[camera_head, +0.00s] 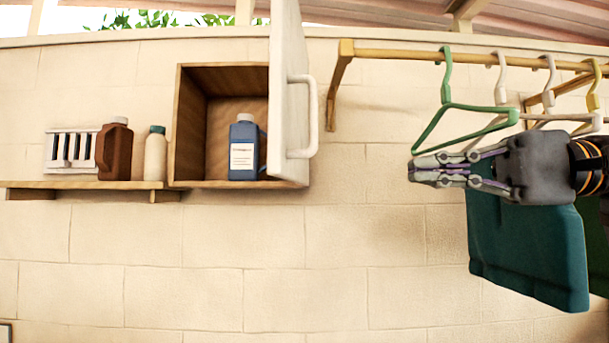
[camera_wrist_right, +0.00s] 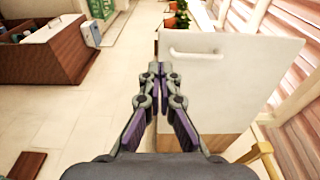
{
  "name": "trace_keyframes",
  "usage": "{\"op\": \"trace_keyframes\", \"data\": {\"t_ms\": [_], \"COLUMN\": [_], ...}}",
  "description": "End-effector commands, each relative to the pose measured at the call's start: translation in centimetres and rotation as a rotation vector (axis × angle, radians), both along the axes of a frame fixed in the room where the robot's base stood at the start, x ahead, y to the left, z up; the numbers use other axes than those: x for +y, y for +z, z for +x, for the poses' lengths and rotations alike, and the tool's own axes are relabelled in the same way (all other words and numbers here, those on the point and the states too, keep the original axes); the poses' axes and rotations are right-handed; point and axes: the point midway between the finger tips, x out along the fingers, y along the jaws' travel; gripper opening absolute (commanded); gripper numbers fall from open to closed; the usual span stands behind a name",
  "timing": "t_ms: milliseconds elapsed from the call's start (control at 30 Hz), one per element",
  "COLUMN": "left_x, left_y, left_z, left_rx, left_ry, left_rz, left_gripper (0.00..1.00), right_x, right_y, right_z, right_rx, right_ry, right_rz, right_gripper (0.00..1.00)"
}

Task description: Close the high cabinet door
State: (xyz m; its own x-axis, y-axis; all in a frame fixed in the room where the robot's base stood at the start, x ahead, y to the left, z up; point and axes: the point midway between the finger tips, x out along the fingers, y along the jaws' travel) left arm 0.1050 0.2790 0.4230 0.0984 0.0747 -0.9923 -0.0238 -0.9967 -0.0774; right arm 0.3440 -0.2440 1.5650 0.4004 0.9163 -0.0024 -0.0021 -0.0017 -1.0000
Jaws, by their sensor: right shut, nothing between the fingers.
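The high cabinet (camera_head: 188,120) is a wooden box on the wall. Its white door (camera_head: 285,100) stands open, hinged on the right side, jutting out toward me with a white bar handle (camera_head: 306,116). A blue bottle with a label (camera_head: 243,150) stands inside. My right gripper (camera_head: 415,172) is shut and empty, to the right of the door and apart from it in the head view. In the right wrist view, my right gripper (camera_wrist_right: 160,72) points toward the white door (camera_wrist_right: 230,85), whose handle (camera_wrist_right: 197,54) is near the top. Whether the fingers touch the door there is unclear. My left gripper is out of view.
A wooden rail (camera_head: 400,56) with a green hanger (camera_head: 445,85) and white hangers (camera_head: 501,75) is close above my right gripper. A shelf (camera_head: 80,185) left of the cabinet holds brown (camera_head: 114,150) and cream (camera_head: 155,155) bottles.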

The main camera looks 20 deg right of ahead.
Motion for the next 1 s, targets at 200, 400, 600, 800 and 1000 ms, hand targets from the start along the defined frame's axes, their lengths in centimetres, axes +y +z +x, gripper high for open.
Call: {"op": "trace_keyframes", "data": {"t_ms": [200,400,600,800,1000], "left_x": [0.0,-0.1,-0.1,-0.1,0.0], "left_y": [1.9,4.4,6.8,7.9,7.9], "left_z": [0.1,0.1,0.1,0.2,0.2], "left_rx": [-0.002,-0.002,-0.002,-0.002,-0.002], "left_ry": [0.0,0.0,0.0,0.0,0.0], "left_rz": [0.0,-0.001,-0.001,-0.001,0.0], "left_gripper": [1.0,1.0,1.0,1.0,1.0], "right_x": [3.0,7.1,10.5,12.3,12.6], "right_y": [0.5,0.7,0.7,0.3,0.0], "right_z": [1.4,3.1,4.6,5.5,5.7], "right_rx": [0.001,-0.001,0.0,-0.001,-0.001], "right_ry": [0.005,0.006,0.006,0.003,0.0], "right_rz": [-0.001,0.001,0.002,0.003,0.003], "right_gripper": [0.0,0.0,0.0,0.0,0.0]}}
